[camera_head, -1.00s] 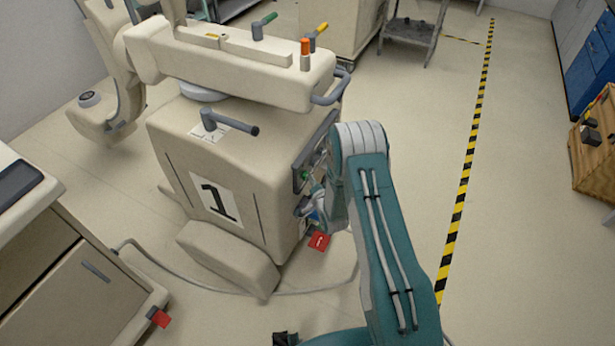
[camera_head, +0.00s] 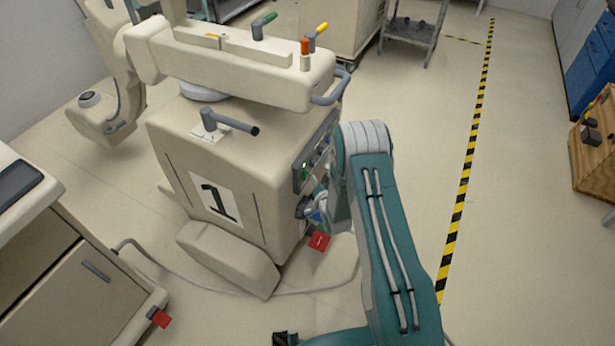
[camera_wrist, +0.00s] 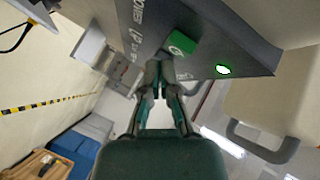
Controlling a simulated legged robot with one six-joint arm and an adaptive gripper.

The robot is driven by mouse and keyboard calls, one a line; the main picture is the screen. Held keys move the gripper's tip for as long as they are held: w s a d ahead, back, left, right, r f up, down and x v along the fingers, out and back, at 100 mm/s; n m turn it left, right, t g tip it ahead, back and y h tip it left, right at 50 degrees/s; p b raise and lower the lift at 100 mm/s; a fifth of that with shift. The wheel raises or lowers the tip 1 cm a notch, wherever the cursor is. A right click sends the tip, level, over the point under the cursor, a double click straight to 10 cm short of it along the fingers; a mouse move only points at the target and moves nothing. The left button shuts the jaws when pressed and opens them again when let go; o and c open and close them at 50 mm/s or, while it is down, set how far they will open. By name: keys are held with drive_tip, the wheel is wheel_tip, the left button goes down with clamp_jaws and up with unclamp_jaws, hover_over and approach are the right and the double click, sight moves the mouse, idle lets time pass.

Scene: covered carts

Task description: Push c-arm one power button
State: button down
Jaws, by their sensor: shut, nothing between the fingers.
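The beige c-arm unit (camera_head: 240,175) with a "1" label (camera_head: 215,201) stands left of my arm. Its dark control panel (camera_head: 299,178) is on its right side. In the wrist view, the panel (camera_wrist: 215,28) carries a green square button (camera_wrist: 182,42) with a white mark, and a lit green oval light (camera_wrist: 223,69). My gripper (camera_wrist: 158,68) is shut and empty, its fingertips right beside the green button; I cannot tell whether they touch it. In the head view my gripper (camera_head: 316,208) is partly hidden by my arm, close to the panel.
A grey cable (camera_head: 200,281) runs over the floor to a beige cabinet (camera_head: 75,270) at left. A grey handle (camera_head: 332,88) sticks out above the panel. The floor right of my arm is clear up to the striped tape (camera_head: 465,170).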

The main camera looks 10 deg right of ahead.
drive_tip(key=s+d, duration=0.3)
drive_tip(key=d, duration=0.2)
drive_tip(key=shift+s, duration=0.25)
idle(0.4)
idle(0.4)
wheel_tip(320, 180, up, 13)
drive_tip(key=w+n+g+h, duration=0.1)
drive_tip(key=w+n+g, duration=0.1)
drive_tip(key=w, duration=0.1)
drive_tip(key=s+r+n+g+h, duration=0.1)
drive_tip(key=s+r, duration=0.2)
drive_tip(key=r, duration=0.4)
drive_tip(key=s+r+n+g+h, duration=0.15)
drive_tip(key=s+r, duration=0.25)
drive_tip(key=r, duration=0.4)
drive_tip(key=s+r+n+g, duration=0.1)
drive_tip(key=s+r, duration=0.3)
drive_tip(key=s, duration=0.6)
drive_tip(key=s+a+r+n+g, duration=0.1)
drive_tip(key=s+r, duration=0.3)
drive_tip(key=s, duration=0.6)
drive_tip(key=s+a+r+n+g, duration=0.1)
drive_tip(key=s+r+n+g, duration=0.2)
drive_tip(key=s, duration=0.7)
drive_tip(key=shift+s+a+r+y, duration=0.15)
drive_tip(key=shift+a+r+y, duration=0.1)
drive_tip(key=shift+r+y, duration=0.25)
